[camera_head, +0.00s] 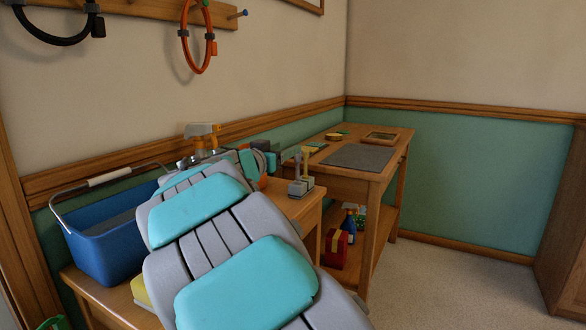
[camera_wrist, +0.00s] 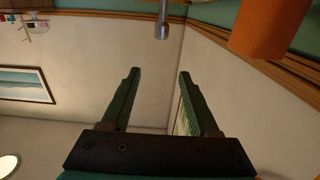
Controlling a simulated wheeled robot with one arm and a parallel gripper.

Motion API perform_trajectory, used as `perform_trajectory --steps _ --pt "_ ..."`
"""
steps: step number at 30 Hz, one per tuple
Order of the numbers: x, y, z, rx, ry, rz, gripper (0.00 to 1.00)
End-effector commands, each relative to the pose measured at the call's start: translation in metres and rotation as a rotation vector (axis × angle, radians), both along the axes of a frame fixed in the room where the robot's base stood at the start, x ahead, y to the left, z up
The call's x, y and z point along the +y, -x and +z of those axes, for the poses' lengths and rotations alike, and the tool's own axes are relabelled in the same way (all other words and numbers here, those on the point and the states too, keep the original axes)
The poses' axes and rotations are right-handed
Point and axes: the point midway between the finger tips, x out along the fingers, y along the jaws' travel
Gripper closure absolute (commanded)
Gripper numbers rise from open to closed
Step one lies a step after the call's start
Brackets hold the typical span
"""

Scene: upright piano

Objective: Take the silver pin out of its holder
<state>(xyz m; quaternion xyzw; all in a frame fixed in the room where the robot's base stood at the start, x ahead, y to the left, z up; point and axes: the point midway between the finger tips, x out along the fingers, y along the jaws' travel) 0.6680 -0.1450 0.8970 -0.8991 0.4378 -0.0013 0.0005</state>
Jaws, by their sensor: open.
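My gripper (camera_wrist: 157,73) is open, its two dark green fingers apart with nothing between them. In the wrist view, which is upside down, a silver rod with a wider knob end (camera_wrist: 163,30) stands beyond the fingertips; it looks like the silver pin. It is apart from both fingers. Its lower part and holder are outside that view. In the head view, small grey blocks with upright posts (camera_head: 300,187) stand on the near bench, just right of my wrist; they look like the holder. My arm hides much of this spot.
A blue basket (camera_head: 105,243) stands left of my arm. Tools with orange handles (camera_head: 202,134) stand behind it. An orange object (camera_wrist: 270,25) is close at the upper right in the wrist view. A farther table has a grey mat (camera_head: 358,157). Carpet at right is clear.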

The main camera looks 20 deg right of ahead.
Motion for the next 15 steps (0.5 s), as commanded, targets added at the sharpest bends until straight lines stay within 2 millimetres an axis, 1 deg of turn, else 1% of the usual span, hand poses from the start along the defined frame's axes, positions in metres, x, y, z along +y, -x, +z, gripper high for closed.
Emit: perform_trajectory --steps 1,3,9,12,15 --pt "0.000 0.000 -0.011 0.006 0.002 0.000 0.39" --pt "0.000 0.000 -0.025 0.007 0.001 -0.001 0.39" --pt "0.000 0.001 -0.058 0.006 0.001 0.000 0.39" --pt "-0.012 -0.009 -0.054 0.003 -0.002 -0.002 0.39" --pt "-0.018 -0.014 -0.055 0.003 -0.001 -0.002 0.39"
